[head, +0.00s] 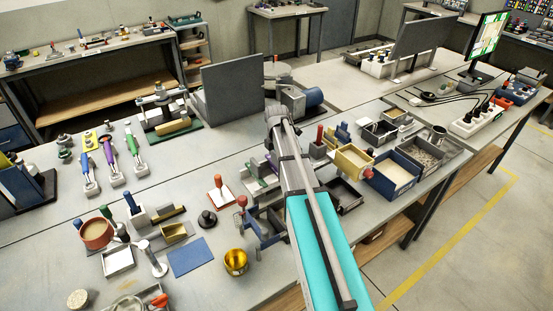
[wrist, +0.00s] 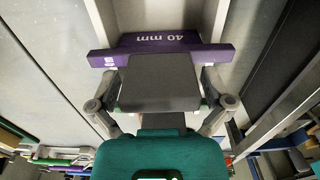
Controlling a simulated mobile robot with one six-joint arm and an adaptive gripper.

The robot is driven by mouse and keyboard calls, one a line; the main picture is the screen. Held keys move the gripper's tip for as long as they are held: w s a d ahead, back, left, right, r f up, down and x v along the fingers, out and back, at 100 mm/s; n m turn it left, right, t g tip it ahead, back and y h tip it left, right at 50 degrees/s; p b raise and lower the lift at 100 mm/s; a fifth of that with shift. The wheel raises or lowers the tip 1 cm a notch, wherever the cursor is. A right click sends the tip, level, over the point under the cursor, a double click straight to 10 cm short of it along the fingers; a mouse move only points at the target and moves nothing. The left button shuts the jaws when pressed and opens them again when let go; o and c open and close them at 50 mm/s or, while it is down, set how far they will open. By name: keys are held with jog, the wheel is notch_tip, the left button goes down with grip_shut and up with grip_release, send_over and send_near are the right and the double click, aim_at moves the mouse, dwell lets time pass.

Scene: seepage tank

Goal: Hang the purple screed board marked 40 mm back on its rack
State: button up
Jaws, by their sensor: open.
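The purple screed board (wrist: 190,39) shows in the wrist view, its white "40 mm" upside down in the picture. It lies across the view, just beyond my gripper (wrist: 160,88). My gripper is open, with one finger on each side of a dark grey block (wrist: 160,80) that stands in front of the board. I cannot tell whether the fingers touch the block. In the head view my arm hides the gripper's tips. A purple strip (head: 266,181) shows just left of my arm, partly hidden; I cannot tell whether it is the same board or part of its rack.
Left of my arm stand a blue metal frame (head: 264,235), a brass cup (head: 236,262) and a red-handled tool (head: 221,190). Right of it are a black tray (head: 345,195) and a blue sand box (head: 392,178). A grey panel (head: 232,88) stands behind. The bench's left middle has clear patches.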

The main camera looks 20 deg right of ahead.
jog(key=shift+r, duration=0.1)
notch_tip(320, 180, up, 11)
jog(key=p, duration=1.1)
jog(key=shift+s, duration=0.1)
dwell(0.7)
